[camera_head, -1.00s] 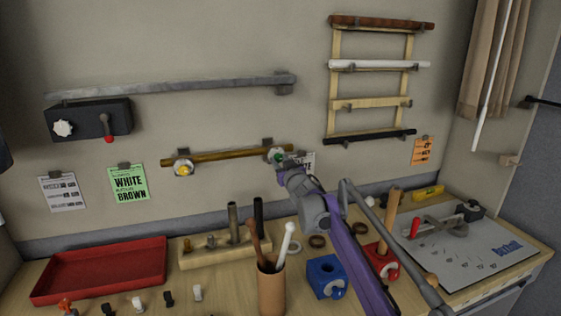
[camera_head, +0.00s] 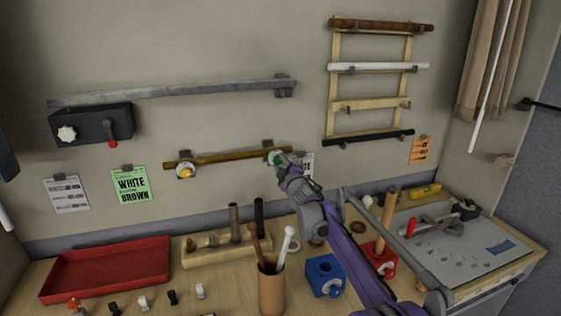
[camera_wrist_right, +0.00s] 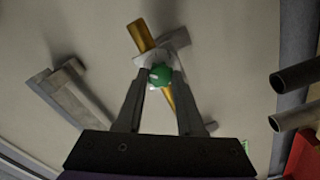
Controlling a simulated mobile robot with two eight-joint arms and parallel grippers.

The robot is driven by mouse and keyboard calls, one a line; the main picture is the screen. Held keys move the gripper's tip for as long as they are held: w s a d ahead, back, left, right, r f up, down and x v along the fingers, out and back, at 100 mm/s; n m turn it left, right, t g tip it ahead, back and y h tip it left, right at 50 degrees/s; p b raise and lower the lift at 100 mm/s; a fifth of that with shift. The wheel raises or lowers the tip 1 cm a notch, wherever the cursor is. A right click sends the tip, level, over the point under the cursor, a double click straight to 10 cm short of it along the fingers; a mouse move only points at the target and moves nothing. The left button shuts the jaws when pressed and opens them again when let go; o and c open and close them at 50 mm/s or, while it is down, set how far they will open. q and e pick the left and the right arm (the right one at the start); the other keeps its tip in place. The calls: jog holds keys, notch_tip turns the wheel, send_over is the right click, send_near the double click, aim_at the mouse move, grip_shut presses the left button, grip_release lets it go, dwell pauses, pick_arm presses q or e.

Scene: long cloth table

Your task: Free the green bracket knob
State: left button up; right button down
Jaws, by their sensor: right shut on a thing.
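The green knob (camera_wrist_right: 160,76) sits on the bracket at the right end of a brown-gold rod (camera_head: 215,159) on the wall. In the head view the green knob (camera_head: 277,160) is partly hidden by my gripper. My right gripper (camera_head: 280,163) reaches up to it from below right. In the wrist view the two fingers of my right gripper (camera_wrist_right: 158,78) are closed on the knob from both sides. The rod (camera_wrist_right: 141,36) passes behind the knob. A yellow knob (camera_head: 186,172) is on the bracket at the rod's left end. My left gripper is not in view.
A black box (camera_head: 92,124) with a white dial and red lever is on the wall at left, below a grey bar (camera_head: 180,93). A rod rack (camera_head: 334,100) hangs at right. Below are a red tray (camera_head: 105,270), a cup of rods (camera_head: 271,290) and a blue block (camera_head: 325,272).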

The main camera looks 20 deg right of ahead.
jog(key=n+p, duration=0.1)
jog(key=n, duration=0.2)
jog(key=shift+r+n, duration=0.15)
jog(key=shift+n, duration=0.15)
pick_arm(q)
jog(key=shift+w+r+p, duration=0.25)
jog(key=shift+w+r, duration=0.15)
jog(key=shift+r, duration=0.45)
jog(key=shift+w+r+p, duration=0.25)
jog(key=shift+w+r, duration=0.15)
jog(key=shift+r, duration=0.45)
pick_arm(e)
jog(key=shift+n, duration=1.5)
jog(key=c, duration=0.5)
grip_release()
jog(key=shift+s, duration=0.15)
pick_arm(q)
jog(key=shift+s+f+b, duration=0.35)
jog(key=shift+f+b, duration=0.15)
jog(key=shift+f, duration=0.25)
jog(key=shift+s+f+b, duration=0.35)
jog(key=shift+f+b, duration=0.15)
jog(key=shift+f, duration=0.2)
pick_arm(e)
jog(key=shift+s+d, duration=0.2)
jog(key=shift+s, duration=5.1)
